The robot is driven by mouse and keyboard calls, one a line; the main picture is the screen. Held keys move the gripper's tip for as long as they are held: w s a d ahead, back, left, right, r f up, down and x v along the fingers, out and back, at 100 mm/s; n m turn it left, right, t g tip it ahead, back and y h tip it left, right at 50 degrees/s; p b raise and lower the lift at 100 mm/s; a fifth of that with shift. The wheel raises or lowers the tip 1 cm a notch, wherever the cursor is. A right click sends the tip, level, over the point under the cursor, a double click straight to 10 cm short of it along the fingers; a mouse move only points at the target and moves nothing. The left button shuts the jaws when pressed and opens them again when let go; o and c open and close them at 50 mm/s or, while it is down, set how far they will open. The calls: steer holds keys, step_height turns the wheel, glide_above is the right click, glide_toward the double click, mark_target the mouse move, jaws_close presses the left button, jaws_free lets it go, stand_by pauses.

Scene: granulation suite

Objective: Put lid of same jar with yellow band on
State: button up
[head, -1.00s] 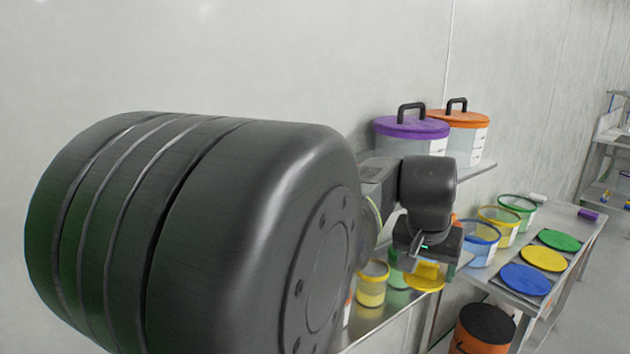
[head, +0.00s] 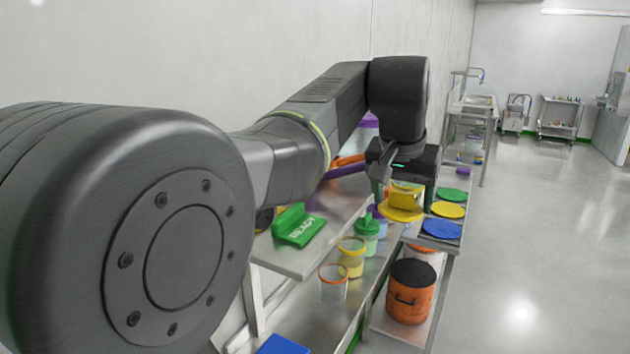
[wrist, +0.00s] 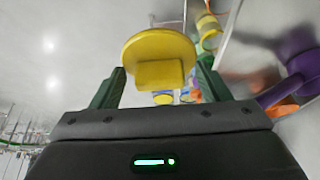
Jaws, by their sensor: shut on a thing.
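My gripper (head: 404,196) is shut on a yellow lid (head: 400,213), gripping its block-shaped handle (wrist: 160,74). The round lid disc (wrist: 158,46) shows between the fingers in the wrist view. The lid is held in the air over the gap between the shelf and the side table. A small open jar with yellow on it (head: 351,258) stands on the lower bench, to the left of and below the lid in the head view. I cannot tell its band from its contents. A clear jar with an orange rim (head: 333,284) stands in front of it, a green jar (head: 367,236) behind.
Flat green (head: 452,195), yellow (head: 448,210) and blue (head: 442,229) discs lie on the side table. An orange drum (head: 410,292) stands below. Floor at right is clear.

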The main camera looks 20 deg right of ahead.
steer(key=w+a, duration=0.3)
steer(key=w, duration=0.1)
steer(key=w+a+p, duration=0.1)
steer(key=w+a, duration=0.3)
steer(key=shift+w+a, duration=0.1)
steer(key=shift+w, duration=0.1)
steer(key=w+a, duration=0.1)
steer(key=w+a+p, duration=0.1)
steer(key=w, duration=0.1)
steer(key=shift+a+f, duration=0.35)
steer(key=shift+f, duration=0.05)
steer(key=shift+s+d+f, duration=0.1)
steer(key=shift+f, duration=0.25)
steer(key=shift+f, duration=0.1)
steer(key=o, duration=1)
steer(key=shift+c, duration=0.2)
